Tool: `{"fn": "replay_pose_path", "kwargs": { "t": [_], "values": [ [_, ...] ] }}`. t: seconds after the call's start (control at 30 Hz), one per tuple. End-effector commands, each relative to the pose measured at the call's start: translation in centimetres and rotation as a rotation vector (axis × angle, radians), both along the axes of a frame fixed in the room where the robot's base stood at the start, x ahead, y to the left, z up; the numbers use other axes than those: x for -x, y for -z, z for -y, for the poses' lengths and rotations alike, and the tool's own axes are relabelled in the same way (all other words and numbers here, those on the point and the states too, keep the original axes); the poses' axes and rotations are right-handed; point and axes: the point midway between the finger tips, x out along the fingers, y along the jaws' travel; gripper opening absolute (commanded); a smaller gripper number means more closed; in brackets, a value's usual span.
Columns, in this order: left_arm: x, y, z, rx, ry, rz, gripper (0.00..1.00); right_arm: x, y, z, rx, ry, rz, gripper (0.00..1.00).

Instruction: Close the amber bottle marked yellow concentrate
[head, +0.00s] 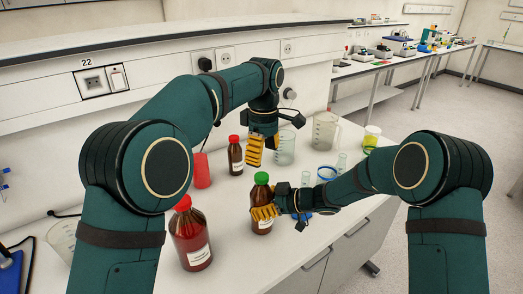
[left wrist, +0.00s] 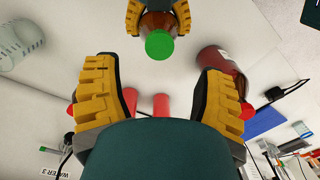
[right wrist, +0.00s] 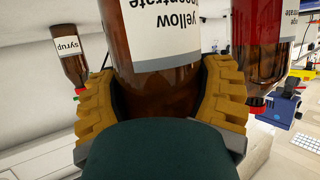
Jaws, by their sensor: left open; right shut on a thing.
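The amber bottle marked yellow concentrate (right wrist: 160,80) stands upright on the bench; its label reads upside down in the right wrist view. In the head view the bottle (head: 262,196) has a green cap (head: 261,178) on its top; I cannot tell how tightly it sits. The cap also shows from above in the left wrist view (left wrist: 160,45). My right gripper (head: 264,212) is shut around the bottle's body. My left gripper (head: 256,152) is open and empty, above and behind the bottle, apart from the cap.
A large red bottle (head: 190,235) stands at the front left. A red container (head: 201,171) and a syrup bottle (head: 235,157) stand behind. Beakers (head: 284,148) and a clear jug (head: 325,131) stand to the right. Bare bench lies between the red bottle and the held bottle.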

Motion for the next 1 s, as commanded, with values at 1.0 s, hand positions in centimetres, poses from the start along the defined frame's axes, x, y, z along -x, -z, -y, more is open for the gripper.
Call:
{"fn": "replay_pose_path", "kwargs": {
  "t": [1.0],
  "values": [
    [0.1,2.2,-0.4,0.005,-0.356,0.023,0.7,0.0,0.0,0.0,0.0,0.0,0.0,0.0]
  ]
}}
